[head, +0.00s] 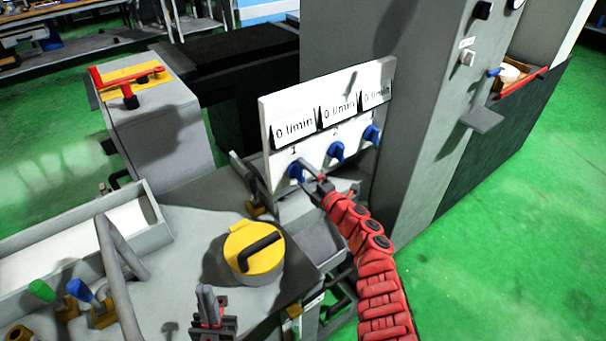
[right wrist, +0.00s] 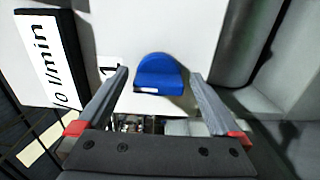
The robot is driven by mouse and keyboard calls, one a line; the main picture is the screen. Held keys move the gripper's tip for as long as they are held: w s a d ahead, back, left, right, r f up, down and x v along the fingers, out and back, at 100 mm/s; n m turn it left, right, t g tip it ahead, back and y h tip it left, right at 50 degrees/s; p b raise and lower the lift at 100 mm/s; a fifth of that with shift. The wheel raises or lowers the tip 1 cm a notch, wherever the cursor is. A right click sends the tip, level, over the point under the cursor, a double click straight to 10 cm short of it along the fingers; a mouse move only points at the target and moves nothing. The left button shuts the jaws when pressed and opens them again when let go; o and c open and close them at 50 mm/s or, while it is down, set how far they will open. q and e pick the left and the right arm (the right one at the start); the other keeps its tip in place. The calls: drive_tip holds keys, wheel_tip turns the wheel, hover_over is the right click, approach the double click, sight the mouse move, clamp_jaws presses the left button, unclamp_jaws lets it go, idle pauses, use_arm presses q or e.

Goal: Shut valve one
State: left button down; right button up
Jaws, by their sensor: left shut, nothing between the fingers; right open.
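Valve one is a blue knob (head: 296,171) under the figure 1 on a white panel (head: 268,125). In the right wrist view the blue knob (right wrist: 160,72) sits between the two fingertips, with a gap on each side. My right gripper (head: 312,176) is open in front of it, and its fingers do not appear to grip it. The display above valve one (head: 293,127) reads 0 l/min. My left gripper (head: 206,298) is shut and empty at the bottom of the head view, away from the panel.
Two more blue valves (head: 335,152) (head: 372,134) sit to the right on the panel, under displays reading 0 l/min. A yellow-lidded pot (head: 253,250) stands on the grey machine bed. A tall grey cabinet (head: 410,110) rises right of the panel. Green floor (head: 500,250) is clear at right.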

drive_tip(key=v, duration=1.6)
drive_tip(key=shift+s+d+b, duration=0.2)
drive_tip(key=shift+s+b, duration=0.15)
drive_tip(key=shift+b, duration=0.05)
drive_tip(key=shift+r, duration=0.1)
